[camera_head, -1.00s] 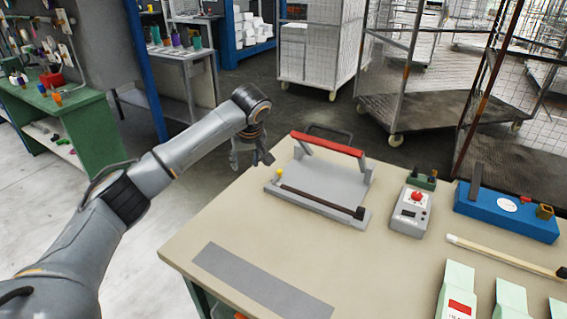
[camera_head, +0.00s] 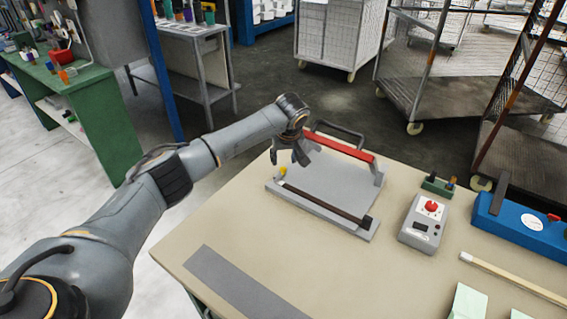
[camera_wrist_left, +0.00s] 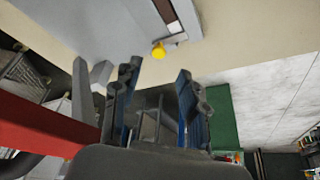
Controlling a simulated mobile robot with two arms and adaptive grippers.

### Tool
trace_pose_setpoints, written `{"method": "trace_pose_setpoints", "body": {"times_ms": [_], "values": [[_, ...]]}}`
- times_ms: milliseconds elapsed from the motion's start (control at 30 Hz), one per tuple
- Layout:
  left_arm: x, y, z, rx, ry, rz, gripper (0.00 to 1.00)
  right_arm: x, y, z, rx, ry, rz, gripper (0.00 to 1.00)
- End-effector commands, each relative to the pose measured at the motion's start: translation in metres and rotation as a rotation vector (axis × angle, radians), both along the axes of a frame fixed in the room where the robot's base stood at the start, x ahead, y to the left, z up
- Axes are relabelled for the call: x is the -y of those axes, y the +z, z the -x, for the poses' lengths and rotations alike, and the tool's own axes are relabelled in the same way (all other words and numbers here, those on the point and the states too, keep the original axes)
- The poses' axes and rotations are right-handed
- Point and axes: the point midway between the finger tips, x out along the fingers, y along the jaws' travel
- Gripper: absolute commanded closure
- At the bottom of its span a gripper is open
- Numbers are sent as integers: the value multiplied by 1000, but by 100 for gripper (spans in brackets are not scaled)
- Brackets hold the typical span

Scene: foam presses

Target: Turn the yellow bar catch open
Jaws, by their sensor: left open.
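The yellow catch (camera_head: 282,171) is a small knob at the left front corner of a grey press (camera_head: 335,187), by the left end of a dark bar (camera_head: 325,205). The press has a red bar (camera_head: 345,150) along its back. My left gripper (camera_head: 291,158) is open and empty, above the press's left end and close to the catch, not visibly touching it. In the left wrist view the yellow catch (camera_wrist_left: 158,50) shows beyond the gap between the open fingers (camera_wrist_left: 157,76). My right gripper is not in view.
A grey control box with a red button (camera_head: 423,222) stands right of the press, with a blue device (camera_head: 525,230) farther right. A dark grey strip (camera_head: 240,285) lies at the table's front left.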

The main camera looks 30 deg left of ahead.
Motion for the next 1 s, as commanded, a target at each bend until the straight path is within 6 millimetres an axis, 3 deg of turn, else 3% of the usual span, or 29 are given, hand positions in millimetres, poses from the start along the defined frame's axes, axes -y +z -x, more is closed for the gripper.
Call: {"method": "trace_pose_setpoints", "body": {"times_ms": [100, 300, 767, 1000], "values": [[-5, -21, -7, -3, 2, -1, 57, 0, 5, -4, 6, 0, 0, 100], [-11, -45, -15, -2, 2, -1, 57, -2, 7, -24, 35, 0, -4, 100], [-13, -54, -18, 1, 0, 0, 57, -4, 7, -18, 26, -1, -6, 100], [-13, -54, -18, 1, 0, -1, 100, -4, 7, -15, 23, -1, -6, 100]]}}
